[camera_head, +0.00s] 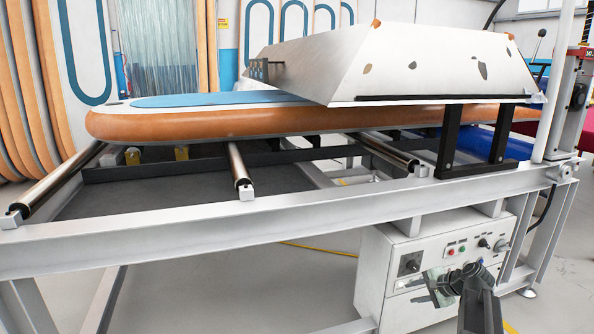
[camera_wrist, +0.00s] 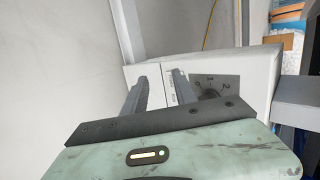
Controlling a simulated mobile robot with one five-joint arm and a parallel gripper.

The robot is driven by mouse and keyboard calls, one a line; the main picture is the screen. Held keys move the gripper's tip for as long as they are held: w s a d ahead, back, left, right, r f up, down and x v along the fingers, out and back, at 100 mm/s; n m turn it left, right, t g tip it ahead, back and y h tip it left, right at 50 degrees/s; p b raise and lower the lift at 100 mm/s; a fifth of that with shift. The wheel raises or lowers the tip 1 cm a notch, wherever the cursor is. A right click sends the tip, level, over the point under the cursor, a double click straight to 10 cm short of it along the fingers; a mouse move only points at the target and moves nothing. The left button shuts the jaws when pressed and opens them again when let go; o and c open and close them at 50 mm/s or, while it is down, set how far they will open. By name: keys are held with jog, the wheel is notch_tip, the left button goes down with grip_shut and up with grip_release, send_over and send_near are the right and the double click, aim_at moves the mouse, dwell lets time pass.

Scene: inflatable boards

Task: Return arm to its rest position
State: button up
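My gripper (camera_head: 416,288) is at the lower right of the head view, in front of the white control cabinet (camera_head: 376,272), with its fingers pointing left. In the wrist view my gripper (camera_wrist: 160,78) shows two dark fingers with a clear gap and nothing between them. The cabinet also shows in the wrist view (camera_wrist: 255,62), beyond the fingers. Its rotary switch (camera_head: 410,263), marked 0, 1 and 2, also shows in the wrist view (camera_wrist: 209,92), just right of the right finger. Whether the fingers touch the cabinet cannot be told.
A grey metal frame rail (camera_head: 200,222) runs across above the cabinet. An orange-edged inflatable board (camera_head: 210,122) lies on rollers under a white hood (camera_head: 400,62). Open floor (camera_head: 240,300) lies left of the cabinet, with a yellow cable (camera_head: 318,249) on it.

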jog(key=s+a+n+g+h+p, duration=0.2)
jog(key=s+a+n+g+p, duration=0.15)
jog(key=s+a+n, duration=0.7)
jog(key=s+a+n+g+h+p, duration=0.2)
jog(key=s+a+n+g+p, duration=0.3)
jog(key=a, duration=1)
notch_tip(320, 180, up, 39)
jog(key=s+m+p, duration=0.1)
jog(key=p, duration=3.4)
jog(key=shift+f+m+t, duration=0.2)
jog(key=shift+m+t, duration=0.15)
jog(key=shift+t, duration=0.1)
jog(key=shift+a, duration=0.1)
